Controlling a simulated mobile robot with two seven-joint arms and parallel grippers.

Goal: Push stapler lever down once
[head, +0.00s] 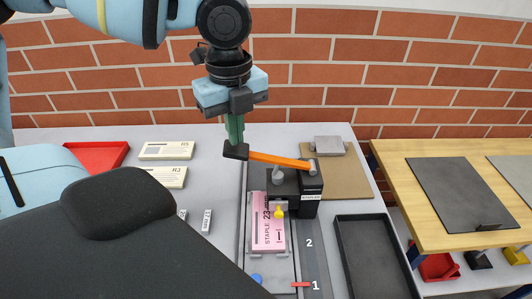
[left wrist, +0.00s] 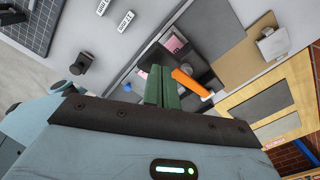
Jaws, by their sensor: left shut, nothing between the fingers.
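The stapler (head: 309,186) is a black block on the grey table. Its orange lever (head: 278,160) runs left from a pivot on the block to a black end piece (head: 236,152), which is slightly higher than the pivot. My left gripper (head: 235,140) points down with its green fingers shut and empty, right over that end piece. I cannot tell whether they touch it. In the left wrist view the shut fingers (left wrist: 162,85) are beside the orange lever (left wrist: 190,82), and the end piece is hidden. A pink booklet (head: 268,222) marked STAPLE lies under the stapler head. My right gripper is not in view.
A black tray (head: 343,276) stands at the front right. A brown board (head: 356,183) with a grey block (head: 329,145) lies behind the stapler. A red tray (head: 120,147) and labelled cards (head: 167,151) are at the left. A wooden table (head: 392,160) stands at the right.

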